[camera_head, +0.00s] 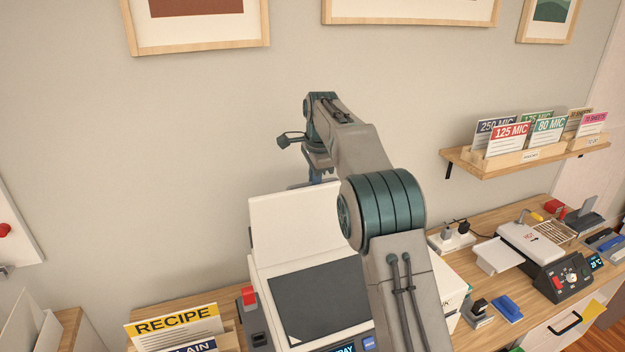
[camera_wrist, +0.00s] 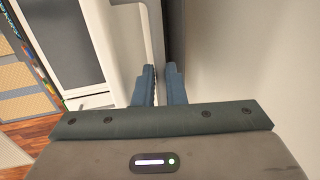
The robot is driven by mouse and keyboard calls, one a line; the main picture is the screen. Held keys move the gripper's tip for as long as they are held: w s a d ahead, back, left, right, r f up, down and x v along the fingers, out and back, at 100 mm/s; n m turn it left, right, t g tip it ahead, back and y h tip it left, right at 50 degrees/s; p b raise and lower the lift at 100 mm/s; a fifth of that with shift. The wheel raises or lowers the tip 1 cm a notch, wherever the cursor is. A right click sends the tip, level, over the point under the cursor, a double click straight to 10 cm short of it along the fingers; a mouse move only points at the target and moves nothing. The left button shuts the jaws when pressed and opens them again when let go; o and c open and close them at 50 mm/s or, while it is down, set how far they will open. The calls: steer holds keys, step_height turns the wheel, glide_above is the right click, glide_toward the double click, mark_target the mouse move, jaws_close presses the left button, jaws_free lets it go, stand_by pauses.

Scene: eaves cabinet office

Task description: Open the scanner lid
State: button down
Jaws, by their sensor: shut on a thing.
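The scanner (camera_head: 262,285) stands on the wooden counter with its lid (camera_head: 290,225) raised steeply and its dark glass (camera_head: 320,300) uncovered. My gripper (camera_head: 318,182) is at the top edge of the lid in the head view, partly hidden by my arm. In the wrist view my gripper's two blue fingers (camera_wrist: 160,85) are close together on the pale edge of the lid (camera_wrist: 154,35). The glass also shows at the upper left of the wrist view (camera_wrist: 58,40). My arm hides the right side of the scanner.
A recipe card holder (camera_head: 175,325) stands left of the scanner. A laminator (camera_head: 540,255) and small desk items are on the counter at right. A wall shelf (camera_head: 525,160) holds labelled packs. The wall behind the lid is bare up to the picture frames.

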steer(key=shift+f, duration=0.55)
steer(key=c, duration=1.5)
jaws_free()
steer(key=shift+w, duration=0.1)
steer(key=shift+w+a+f, duration=0.1)
steer(key=shift+w, duration=0.1)
steer(key=shift+s+r, duration=0.2)
steer(key=shift+r, duration=0.65)
steer(key=v, duration=1)
steer(key=shift+r, duration=0.3)
steer(key=shift+d, duration=0.2)
